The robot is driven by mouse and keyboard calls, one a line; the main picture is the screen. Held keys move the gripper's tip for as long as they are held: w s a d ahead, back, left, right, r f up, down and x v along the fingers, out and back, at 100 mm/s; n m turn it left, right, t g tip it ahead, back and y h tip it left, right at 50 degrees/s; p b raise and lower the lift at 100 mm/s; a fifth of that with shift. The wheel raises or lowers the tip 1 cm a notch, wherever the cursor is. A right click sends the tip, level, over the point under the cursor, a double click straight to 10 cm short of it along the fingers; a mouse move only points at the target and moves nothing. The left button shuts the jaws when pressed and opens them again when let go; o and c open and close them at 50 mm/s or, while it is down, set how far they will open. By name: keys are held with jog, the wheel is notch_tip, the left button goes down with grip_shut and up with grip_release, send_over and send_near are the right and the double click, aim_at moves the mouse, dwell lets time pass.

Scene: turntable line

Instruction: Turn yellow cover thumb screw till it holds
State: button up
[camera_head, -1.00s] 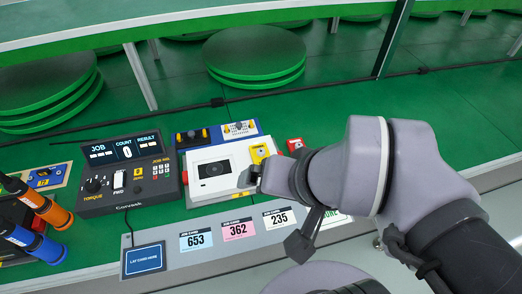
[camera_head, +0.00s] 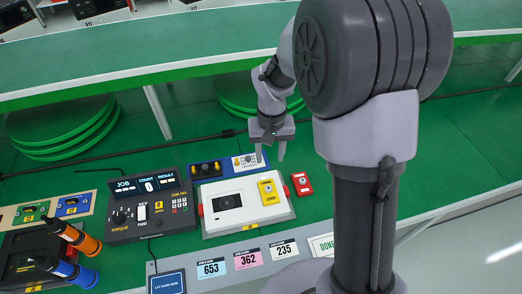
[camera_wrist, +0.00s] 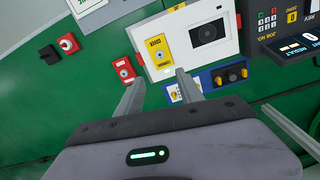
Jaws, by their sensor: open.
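The yellow cover (camera_head: 269,192) sits on the right end of the top of a white device (camera_head: 228,205). It bears a small round knob, probably the thumb screw, too small to read in detail. The cover also shows in the wrist view (camera_wrist: 158,51), just beyond my fingertips. My gripper (camera_head: 270,155) is open, its fingers pointing down, and appears behind the cover in the head view. In the wrist view my gripper (camera_wrist: 160,80) has nothing between its fingers, which look apart from the cover.
A red block (camera_head: 302,184) with a knob stands right of the device. A blue-edged panel (camera_head: 206,170) with black and yellow knobs lies behind it. A torque controller (camera_head: 150,205) stands left, beside orange and blue drivers (camera_head: 80,240). Numbered cards (camera_head: 248,259) lie in front.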

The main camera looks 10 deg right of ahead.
aim_at(269, 188)
notch_tip(269, 188, down, 16)
jog(key=b, duration=0.5)
jog(key=shift+s+f, duration=0.15)
jog(key=shift+f, duration=0.05)
grip_shut()
